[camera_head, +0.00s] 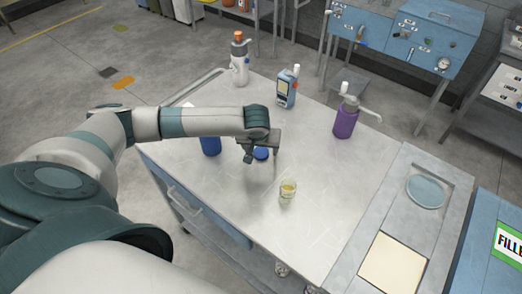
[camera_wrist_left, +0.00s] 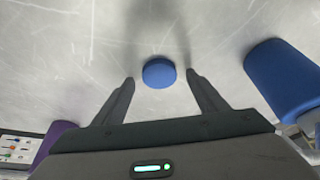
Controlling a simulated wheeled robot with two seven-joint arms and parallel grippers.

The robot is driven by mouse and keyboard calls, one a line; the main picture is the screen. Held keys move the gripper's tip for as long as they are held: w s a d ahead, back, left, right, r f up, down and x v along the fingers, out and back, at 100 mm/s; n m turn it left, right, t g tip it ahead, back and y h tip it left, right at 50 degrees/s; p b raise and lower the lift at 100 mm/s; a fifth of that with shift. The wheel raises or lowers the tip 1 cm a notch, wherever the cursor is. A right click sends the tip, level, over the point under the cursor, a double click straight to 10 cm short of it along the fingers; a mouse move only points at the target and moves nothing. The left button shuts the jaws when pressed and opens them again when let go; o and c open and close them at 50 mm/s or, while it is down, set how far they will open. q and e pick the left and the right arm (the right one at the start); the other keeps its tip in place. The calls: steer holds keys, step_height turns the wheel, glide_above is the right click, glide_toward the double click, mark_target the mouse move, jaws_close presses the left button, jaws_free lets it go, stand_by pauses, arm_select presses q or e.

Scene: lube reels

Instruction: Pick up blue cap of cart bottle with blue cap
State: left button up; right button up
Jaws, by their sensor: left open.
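The blue cap (camera_head: 261,153) lies on the metal cart top. In the left wrist view the cap (camera_wrist_left: 159,73) sits just ahead of and between the two fingertips of my left gripper (camera_wrist_left: 160,78). My left gripper (camera_head: 249,157) is open and empty, above the cart top beside the cap. The blue bottle (camera_head: 210,146) stands on the cart to the left of the cap, partly hidden behind my left arm. The bottle's blue body (camera_wrist_left: 282,78) also shows at the right of the left wrist view. My right gripper is not in view.
A glass jar with yellowish contents (camera_head: 288,189) stands in front of the cap. The cart top (camera_head: 240,205) is clear around the cap.

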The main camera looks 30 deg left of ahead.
arm_select(q)
steer(key=shift+f, duration=0.1)
stand_by(0.3)
steer(key=shift+c, duration=0.6)
steer(key=c, duration=1)
